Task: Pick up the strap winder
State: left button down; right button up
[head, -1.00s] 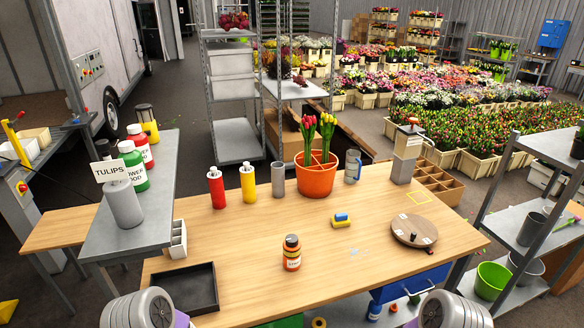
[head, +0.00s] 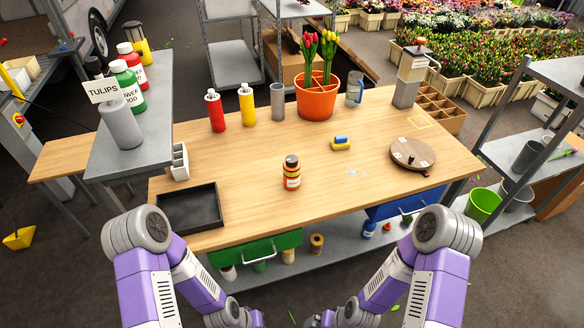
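No thing in view is marked as the strap winder, and I cannot tell for certain which one it is. A round brown wooden disc (head: 421,148) with a small black peg and pale labels lies flat on the right part of the wooden table. A tall grey block-shaped device (head: 405,92) with a brown top and a side handle stands behind it, near the table's back right. My two purple arms come in from the bottom left and bottom right, in front of the table. Their grippers are below the picture's edge, and neither arm touches anything on the table.
The wooden table (head: 245,200) has free room in its middle. An orange jar (head: 291,176), a yellow-and-blue block (head: 341,144) and a black tray (head: 190,208) are on it. Bottles and an orange tulip pot (head: 316,100) line its back. A green drawer (head: 255,248) and a blue drawer (head: 405,203) face me.

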aim_at(291, 176)
jog(key=z, duration=1.55)
jog(key=i, duration=1.1)
jog(key=u, duration=2.05)
